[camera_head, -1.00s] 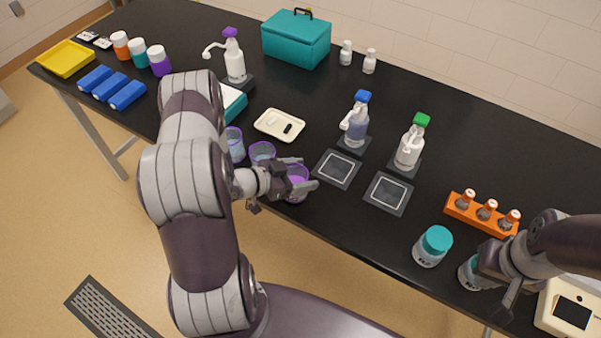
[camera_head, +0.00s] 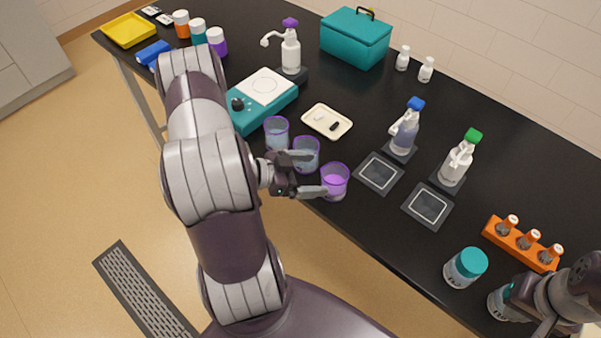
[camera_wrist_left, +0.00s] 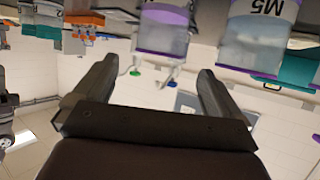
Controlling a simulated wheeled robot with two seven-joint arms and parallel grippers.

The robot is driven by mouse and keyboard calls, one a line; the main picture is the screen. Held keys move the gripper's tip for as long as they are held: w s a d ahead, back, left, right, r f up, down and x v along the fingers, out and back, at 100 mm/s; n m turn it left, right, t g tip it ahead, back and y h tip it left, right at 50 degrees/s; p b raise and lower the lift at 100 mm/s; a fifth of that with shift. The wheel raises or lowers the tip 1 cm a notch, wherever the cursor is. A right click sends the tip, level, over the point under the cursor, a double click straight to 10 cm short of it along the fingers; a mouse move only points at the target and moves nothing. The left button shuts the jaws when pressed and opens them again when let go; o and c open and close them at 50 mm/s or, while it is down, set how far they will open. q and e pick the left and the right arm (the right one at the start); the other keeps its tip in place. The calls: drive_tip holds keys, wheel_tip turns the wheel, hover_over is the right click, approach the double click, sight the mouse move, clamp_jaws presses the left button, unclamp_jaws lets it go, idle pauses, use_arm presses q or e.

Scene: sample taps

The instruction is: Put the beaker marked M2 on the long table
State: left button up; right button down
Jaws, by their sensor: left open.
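Three clear purple-rimmed beakers stand near the long table's front edge (camera_head: 385,232): a back one (camera_head: 276,135), a middle one (camera_head: 306,156) and a front one (camera_head: 337,183) with purple liquid. My left gripper (camera_head: 318,176) is open and empty, its fingertips beside the middle and front beakers. My right gripper (camera_head: 520,305) is at a teal-lidded jar, partly hidden.
A teal hotplate (camera_head: 250,118), small tray (camera_head: 327,121), two dark square pads (camera_head: 379,173) and pump bottles (camera_head: 405,128) stand behind the beakers. A teal-lidded jar (camera_head: 465,268) and orange rack (camera_head: 520,245) are to the right. Bare tabletop lies between the pads and the jar.

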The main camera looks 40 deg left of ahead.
use_arm(q)
drive_tip(key=w+a+r+n+g+y, duration=0.25)
drive_tip(key=w+r+g+y, duration=0.2)
drive_tip(key=y, duration=0.35)
drive_tip(key=s+d+r+n+g, duration=0.2)
drive_tip(key=s+d, duration=0.3)
drive_tip(key=d, duration=0.2)
drive_tip(key=s+d+r+n+g, duration=0.2)
drive_tip(key=s+d+r+g, duration=0.1)
drive_tip(key=s+d, duration=0.3)
drive_tip(key=shift+s+d, duration=0.3)
drive_tip(key=shift+d, duration=0.25)
drive_tip(key=shift+s+r+n, duration=0.1)
drive_tip(key=shift+r+n, duration=0.05)
drive_tip(key=shift+n, duration=0.1)
